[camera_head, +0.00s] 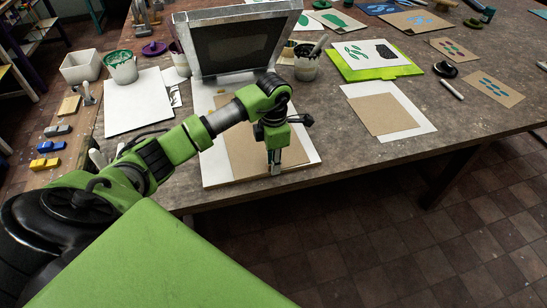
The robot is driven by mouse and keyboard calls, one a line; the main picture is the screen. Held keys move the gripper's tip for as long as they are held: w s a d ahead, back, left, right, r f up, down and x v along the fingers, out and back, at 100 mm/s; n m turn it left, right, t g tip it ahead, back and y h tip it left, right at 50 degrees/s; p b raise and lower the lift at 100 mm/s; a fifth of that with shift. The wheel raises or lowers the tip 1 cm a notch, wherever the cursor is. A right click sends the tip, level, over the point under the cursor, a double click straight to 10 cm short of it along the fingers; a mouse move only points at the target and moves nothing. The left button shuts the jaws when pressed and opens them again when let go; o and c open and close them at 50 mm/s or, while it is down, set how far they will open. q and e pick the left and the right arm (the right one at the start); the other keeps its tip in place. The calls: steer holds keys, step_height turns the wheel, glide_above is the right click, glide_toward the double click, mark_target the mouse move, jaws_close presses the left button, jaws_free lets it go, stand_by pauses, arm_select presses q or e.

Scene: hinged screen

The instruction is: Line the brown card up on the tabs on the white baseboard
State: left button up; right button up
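The white baseboard (214,172) lies at the table's front edge, below the raised hinged screen (185,45). The brown card (244,160) lies on the baseboard, partly hidden by my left arm, with white showing along its left and right sides. My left gripper (276,168) points down at the card's front right part. Its fingers look close together, but I cannot tell whether they are shut or pinch the card. My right gripper is not in view.
Another brown card (383,114) lies on a white sheet (416,120) to the right. A green-smeared pot (121,68) and a dark pot (306,64) flank the screen. A blank white sheet (135,104) lies left. Bare table separates the baseboard from the right-hand sheet.

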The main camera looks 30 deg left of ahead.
arm_select(q)
jaws_close()
steer(key=shift+r, duration=0.1)
steer(key=shift+r+p, duration=0.2)
steer(key=shift+p, duration=0.1)
steer(key=shift+r+p, duration=1)
steer(key=shift+r, duration=0.85)
